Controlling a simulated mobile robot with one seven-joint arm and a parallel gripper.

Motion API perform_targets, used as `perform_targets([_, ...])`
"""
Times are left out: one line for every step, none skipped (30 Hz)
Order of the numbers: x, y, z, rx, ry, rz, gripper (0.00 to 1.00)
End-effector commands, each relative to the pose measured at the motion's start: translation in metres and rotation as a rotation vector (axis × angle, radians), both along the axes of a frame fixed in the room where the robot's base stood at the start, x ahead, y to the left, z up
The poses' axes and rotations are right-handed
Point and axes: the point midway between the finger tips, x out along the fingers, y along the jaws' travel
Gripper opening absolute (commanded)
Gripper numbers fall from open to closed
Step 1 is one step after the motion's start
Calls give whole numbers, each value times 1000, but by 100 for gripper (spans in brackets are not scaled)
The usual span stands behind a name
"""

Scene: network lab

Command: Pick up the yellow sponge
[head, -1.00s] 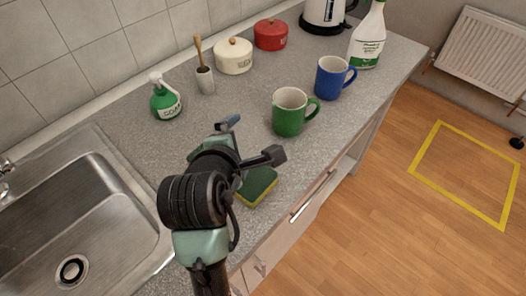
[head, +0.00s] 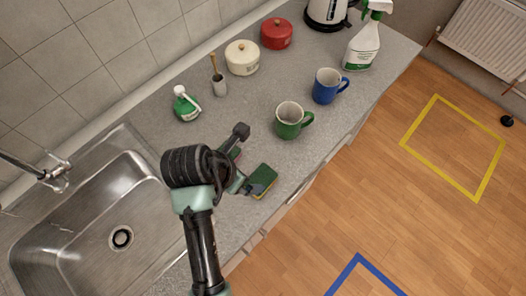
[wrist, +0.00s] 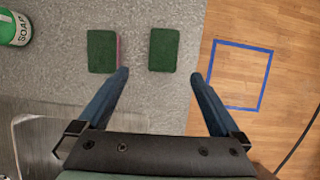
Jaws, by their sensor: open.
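The yellow sponge (head: 264,179) lies on the counter near its front edge, with a dark green top and a yellow side showing in the head view. In the wrist view, the right-hand green block (wrist: 163,50) appears to be this sponge; only its green top shows. A second green-topped sponge with a pink side (wrist: 102,51) lies to its left; my arm partly hides it in the head view. My gripper (wrist: 160,76) is open and empty. In the wrist view the yellow sponge sits just beyond the fingertips, roughly in line with the gap.
A green mug (head: 289,122) and a blue mug (head: 326,87) stand farther along the counter. A green soap bottle (head: 186,105) and a brush holder (head: 220,87) stand near the wall. The sink (head: 60,225) is at left. Bare counter surrounds the sponges.

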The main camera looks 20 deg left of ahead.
Motion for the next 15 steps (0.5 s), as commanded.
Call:
perform_targets([2,-2,-8,-3,5,-2,100])
perform_targets([4,-3,-13,-3,5,-3,100])
perform_targets([6,-4,-20,-3,5,-4,100])
perform_targets([9,-5,-26,-3,5,-4,100])
perform_targets([11,-6,-31,-3,4,-4,100])
perform_targets([14,-6,-37,-3,4,-4,100])
perform_targets([16,-7,-43,-3,4,-4,100])
perform_targets([18,-8,-47,-1,3,-4,100])
perform_targets([20,-8,-52,-1,2,-4,100])
perform_targets([22,-8,-56,-1,1,-4,100])
perform_targets([23,-9,-58,0,1,-4,100])
perform_targets([24,-9,-62,1,0,-4,100])
perform_targets([25,-9,-64,1,1,-4,100])
perform_targets([26,-9,-65,2,-1,-5,100])
perform_targets([26,-9,-66,2,-1,-5,100])
